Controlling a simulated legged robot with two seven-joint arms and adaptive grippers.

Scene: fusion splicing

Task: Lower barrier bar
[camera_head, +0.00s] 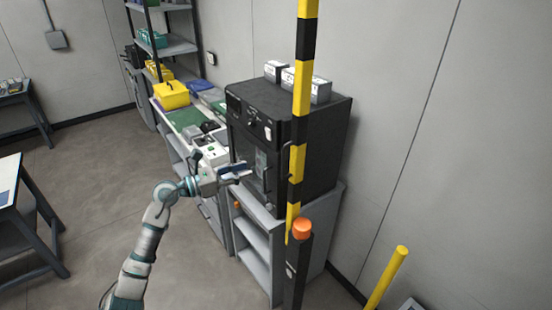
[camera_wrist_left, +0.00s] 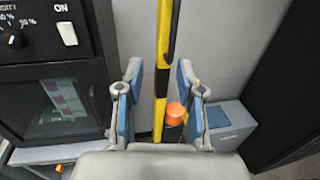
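The barrier bar (camera_head: 302,90) is a yellow and black striped bar standing upright, its top cut off by the picture edge. Its lower end meets a dark post (camera_head: 298,270) with an orange cap (camera_head: 302,228). My left gripper (camera_head: 243,171) is left of the bar, in front of the black cabinet. In the left wrist view my left gripper (camera_wrist_left: 160,78) is open, its blue-padded fingers apart. The bar (camera_wrist_left: 165,50) and orange cap (camera_wrist_left: 175,110) show in the gap between them, seemingly beyond the fingers and not gripped. My right gripper is not in view.
A black cabinet (camera_head: 334,130) with a dial and a windowed door stands on a grey shelf unit (camera_head: 262,262) behind the bar. White boxes (camera_head: 318,86) sit on top. A workbench is at left. A yellow post (camera_head: 388,275) stands at lower right.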

